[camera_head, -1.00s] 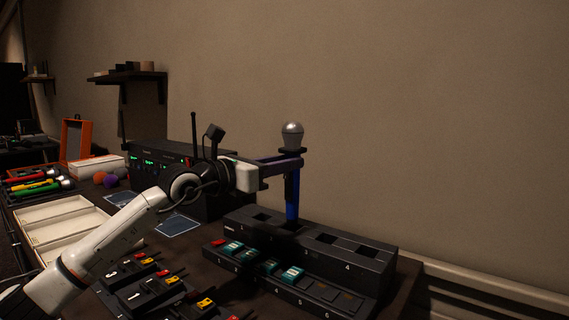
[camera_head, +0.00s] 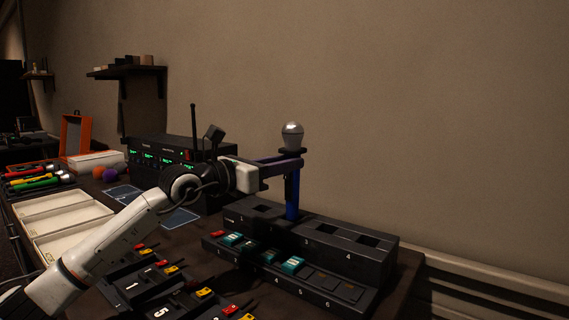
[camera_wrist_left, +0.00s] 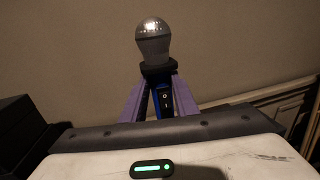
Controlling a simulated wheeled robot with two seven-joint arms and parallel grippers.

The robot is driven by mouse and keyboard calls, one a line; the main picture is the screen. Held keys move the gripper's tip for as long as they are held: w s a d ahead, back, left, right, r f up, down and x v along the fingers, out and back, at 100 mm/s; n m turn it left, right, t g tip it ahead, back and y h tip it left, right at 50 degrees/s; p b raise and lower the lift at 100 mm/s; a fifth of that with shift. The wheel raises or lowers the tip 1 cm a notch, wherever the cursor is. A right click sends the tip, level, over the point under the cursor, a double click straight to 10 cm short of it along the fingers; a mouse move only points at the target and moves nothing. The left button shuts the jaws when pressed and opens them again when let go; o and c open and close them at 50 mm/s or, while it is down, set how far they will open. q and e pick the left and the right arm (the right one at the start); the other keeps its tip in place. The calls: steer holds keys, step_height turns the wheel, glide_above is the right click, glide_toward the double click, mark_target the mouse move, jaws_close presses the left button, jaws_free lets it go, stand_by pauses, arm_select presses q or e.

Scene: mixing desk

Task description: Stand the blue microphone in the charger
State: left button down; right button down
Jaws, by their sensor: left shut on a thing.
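The blue microphone (camera_head: 292,196) stands upright with its silver head (camera_head: 292,136) up; the wrist view shows the head (camera_wrist_left: 153,40) and a switch on the body. My left gripper (camera_head: 290,165) is shut around the microphone below the head. The charger (camera_head: 375,265) is a black stepped block with square slots along its raised back row, some numbered. The microphone's lower end meets the back row at the slot between those marked 1 and 3. The gripper is above the charger. How deep the end sits is hidden. My right gripper is out of view.
Teal and black packs (camera_head: 292,265) fill part of the charger's lower front row. Black devices (camera_head: 150,290) with red and yellow parts lie in front. A black rack unit with antennas (camera_head: 150,150) stands behind my arm. White trays (camera_head: 55,212) are at left. The wall is close behind.

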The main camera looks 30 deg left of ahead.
mark_target(286, 181)
arm_select(q)
steer(key=shift+f+b, duration=0.35)
steer(key=shift+f, duration=0.05)
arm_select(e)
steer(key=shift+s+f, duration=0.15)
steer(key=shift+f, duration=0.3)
arm_select(q)
steer(key=shift+f+b, duration=0.5)
steer(key=shift+f, duration=0.1)
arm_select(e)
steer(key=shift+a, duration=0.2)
arm_select(q)
steer(key=shift+f, duration=0.3)
steer(key=shift+f+b, duration=0.55)
steer(key=shift+b, duration=0.15)
steer(key=shift+f, duration=0.3)
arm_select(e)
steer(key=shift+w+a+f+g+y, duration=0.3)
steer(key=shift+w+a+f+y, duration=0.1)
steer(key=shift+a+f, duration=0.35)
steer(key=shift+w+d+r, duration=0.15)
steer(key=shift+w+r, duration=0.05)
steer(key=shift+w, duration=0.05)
